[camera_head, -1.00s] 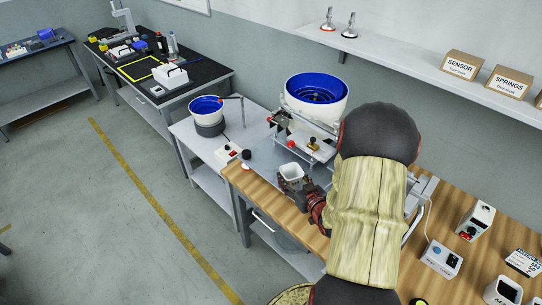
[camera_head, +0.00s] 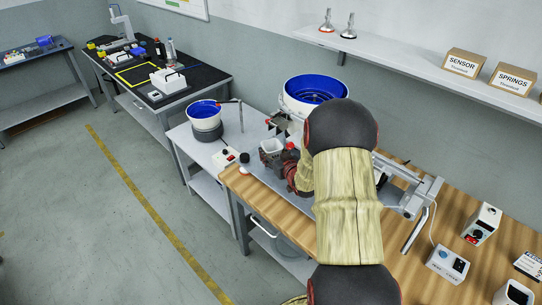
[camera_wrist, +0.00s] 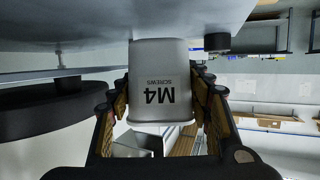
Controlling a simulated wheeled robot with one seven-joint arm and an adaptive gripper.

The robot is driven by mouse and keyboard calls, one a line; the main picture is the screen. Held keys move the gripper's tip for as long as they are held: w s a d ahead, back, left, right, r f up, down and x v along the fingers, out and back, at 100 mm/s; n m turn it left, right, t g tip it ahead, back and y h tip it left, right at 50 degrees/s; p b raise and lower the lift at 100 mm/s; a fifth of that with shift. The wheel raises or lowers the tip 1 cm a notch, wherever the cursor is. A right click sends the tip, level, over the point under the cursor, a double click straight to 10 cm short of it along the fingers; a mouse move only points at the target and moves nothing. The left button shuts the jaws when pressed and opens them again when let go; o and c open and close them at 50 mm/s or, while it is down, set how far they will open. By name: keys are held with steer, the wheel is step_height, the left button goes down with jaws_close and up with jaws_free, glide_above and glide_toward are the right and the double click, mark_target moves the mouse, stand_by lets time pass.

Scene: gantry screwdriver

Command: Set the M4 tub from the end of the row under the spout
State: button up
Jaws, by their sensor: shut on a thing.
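The white M4 tub (camera_wrist: 160,80), lettered "M4 SCREWS", is between the fingers of my gripper (camera_wrist: 158,105) in the wrist view, its lettering inverted in the picture. In the head view the tub (camera_head: 271,147) shows as a small pale open cup at the end of my arm. My gripper (camera_head: 282,162) is shut on it, over or near the grey plate (camera_head: 256,172) in front of the large blue-lined bowl feeder (camera_head: 311,93). I cannot make out the spout, and my arm hides much of that feeder. Whether the tub touches the plate is unclear.
A smaller blue bowl feeder (camera_head: 205,114) with a thin post stands on the grey table to the left. A red-button box (camera_head: 224,157) is near it. Control boxes (camera_head: 447,262) stand on the wooden bench at right. A wall shelf (camera_head: 400,66) carries cartons.

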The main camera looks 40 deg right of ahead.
steer(key=shift+w+d+f+b, duration=0.15)
steer(key=shift+w+f+b, duration=0.15)
steer(key=shift+w+f, duration=0.3)
steer(key=shift+s+f, duration=0.1)
steer(key=shift+f, duration=0.2)
steer(key=shift+r, duration=0.1)
steer(key=o, duration=0.8)
steer(key=shift+r, duration=0.1)
steer(key=p+v, duration=0.3)
steer(key=v, duration=0.8)
steer(key=shift+s, duration=0.45)
